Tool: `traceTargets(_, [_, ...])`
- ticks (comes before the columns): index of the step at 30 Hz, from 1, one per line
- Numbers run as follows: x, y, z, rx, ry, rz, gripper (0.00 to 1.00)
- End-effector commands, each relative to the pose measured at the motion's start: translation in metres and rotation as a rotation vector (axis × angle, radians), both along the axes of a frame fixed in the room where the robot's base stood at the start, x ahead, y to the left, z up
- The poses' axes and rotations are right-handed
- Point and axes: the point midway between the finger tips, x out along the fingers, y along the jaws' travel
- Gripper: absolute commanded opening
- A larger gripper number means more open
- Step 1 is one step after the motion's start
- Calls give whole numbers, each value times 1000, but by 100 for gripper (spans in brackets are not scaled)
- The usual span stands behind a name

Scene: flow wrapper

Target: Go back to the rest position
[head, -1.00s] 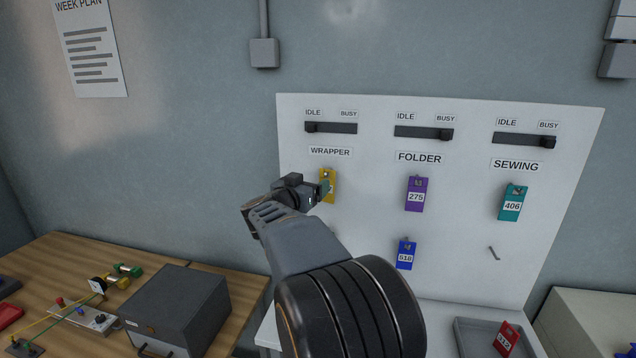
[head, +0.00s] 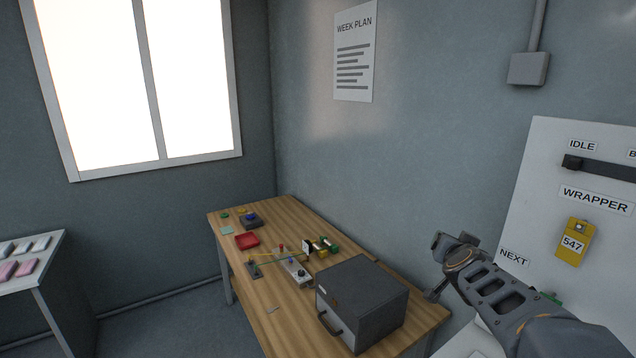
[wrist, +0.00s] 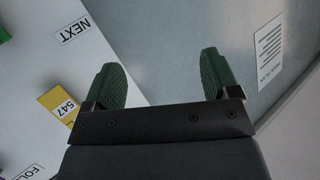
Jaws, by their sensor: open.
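My gripper (head: 447,262) is at the left of the white board (head: 540,165) in the head view, apart from the tags. In the wrist view its two green-padded fingers (wrist: 162,78) stand wide apart with nothing between them. The yellow tag 547 (head: 575,242) hangs under the WRAPPER label on the board. It also shows at the left of the wrist view (wrist: 60,104). My arm hides the board's lower part, where only a bit of green (head: 550,297) shows below the NEXT label.
A wooden table (head: 285,215) left of my gripper carries a grey box (head: 362,300), a red tray (head: 247,241) and small parts. A wall conduit box (head: 528,68) is above. Another table with pink and grey packs (head: 25,262) stands far left. The floor between is clear.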

Motion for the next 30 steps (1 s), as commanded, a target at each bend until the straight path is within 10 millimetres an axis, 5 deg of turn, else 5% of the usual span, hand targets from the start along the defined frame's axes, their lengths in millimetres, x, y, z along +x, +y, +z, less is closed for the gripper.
traceTargets(3, [-30, 64, -40, 107, 209, 241, 82])
traceTargets(6, [-75, 104, -75, 159, 435, 371, 82])
traceTargets(12, [-176, 134, -120, 112, 840, 463, 82])
traceTargets(15, [-206, 136, -126, 19, 924, 492, 82])
traceTargets(30, [-214, 150, -115, -50, 864, 548, 82])
